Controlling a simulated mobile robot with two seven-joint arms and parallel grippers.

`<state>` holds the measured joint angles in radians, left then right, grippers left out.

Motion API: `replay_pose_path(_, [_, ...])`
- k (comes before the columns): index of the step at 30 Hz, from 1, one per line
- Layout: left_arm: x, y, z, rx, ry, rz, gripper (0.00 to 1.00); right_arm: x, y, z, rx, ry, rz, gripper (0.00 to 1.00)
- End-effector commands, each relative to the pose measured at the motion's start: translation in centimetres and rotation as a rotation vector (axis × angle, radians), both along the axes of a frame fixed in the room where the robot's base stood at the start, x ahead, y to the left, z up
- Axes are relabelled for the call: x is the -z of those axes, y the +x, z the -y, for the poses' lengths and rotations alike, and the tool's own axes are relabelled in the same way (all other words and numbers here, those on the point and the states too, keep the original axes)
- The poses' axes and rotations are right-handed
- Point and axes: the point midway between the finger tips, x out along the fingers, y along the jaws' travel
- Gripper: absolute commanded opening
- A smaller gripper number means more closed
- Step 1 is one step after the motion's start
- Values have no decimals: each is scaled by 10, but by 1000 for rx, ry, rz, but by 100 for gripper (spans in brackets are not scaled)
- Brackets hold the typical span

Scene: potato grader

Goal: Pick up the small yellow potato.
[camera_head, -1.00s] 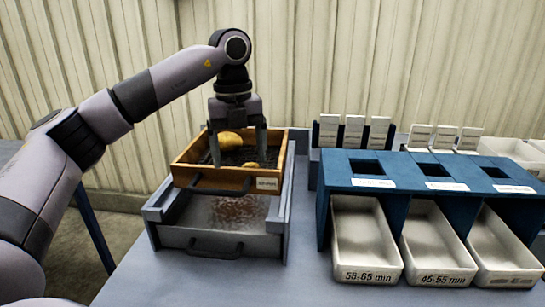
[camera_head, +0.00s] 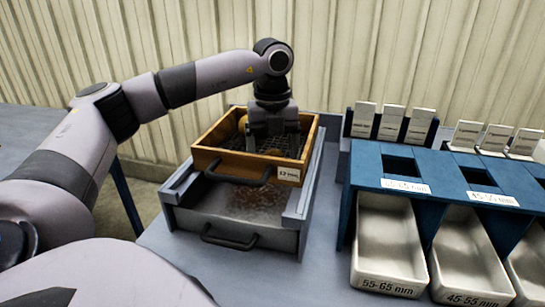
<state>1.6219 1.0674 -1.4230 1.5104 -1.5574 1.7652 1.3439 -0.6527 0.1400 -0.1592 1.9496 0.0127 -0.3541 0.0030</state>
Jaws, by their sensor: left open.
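A wooden sieve tray (camera_head: 228,162) with a dark mesh bottom sits on a grey metal stand. My left gripper (camera_head: 272,146) points down inside the tray, its two fingers apart. Part of a yellow potato (camera_head: 242,123) shows at the tray's back left, beside the gripper and partly hidden by it. I cannot tell its full size. No other potato shows clearly; the gripper covers part of the mesh. My right gripper is not in view.
A grey metal drawer (camera_head: 240,232) with a dark handle lies under the tray. To the right, a blue rack (camera_head: 362,166) with slots stands over metal bins (camera_head: 388,245) labelled 55-65 mm and 45-55 mm. White cards (camera_head: 391,121) stand behind. Bare table lies between.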

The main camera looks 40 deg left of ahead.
Motion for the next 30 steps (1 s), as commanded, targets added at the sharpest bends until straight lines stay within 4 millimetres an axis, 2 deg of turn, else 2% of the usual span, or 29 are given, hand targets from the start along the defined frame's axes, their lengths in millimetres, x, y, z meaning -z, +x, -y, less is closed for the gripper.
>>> replay_pose_path(6, [1, 0, 0, 0, -1, 1, 83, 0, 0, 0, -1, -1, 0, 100])
replay_pose_path(11, [1, 0, 0, 0, -1, 1, 31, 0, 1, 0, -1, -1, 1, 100])
replay_pose_path(12, [1, 0, 0, 0, -1, 1, 23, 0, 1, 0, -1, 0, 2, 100])
replay_pose_path(13, [1, 0, 0, 0, -1, 1, 23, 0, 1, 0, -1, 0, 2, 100])
replay_pose_path(14, [0, 0, 0, 0, -1, 1, 18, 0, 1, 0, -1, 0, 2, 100])
replay_pose_path(23, [-3, 0, 0, 1, 0, 2, 18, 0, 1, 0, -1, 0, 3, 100])
replay_pose_path(26, [-10, 1, 1, 1, 0, 4, 18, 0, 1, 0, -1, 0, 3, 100])
replay_pose_path(30, [-29, 1, 1, 1, -2, 5, 18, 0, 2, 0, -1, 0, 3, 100])
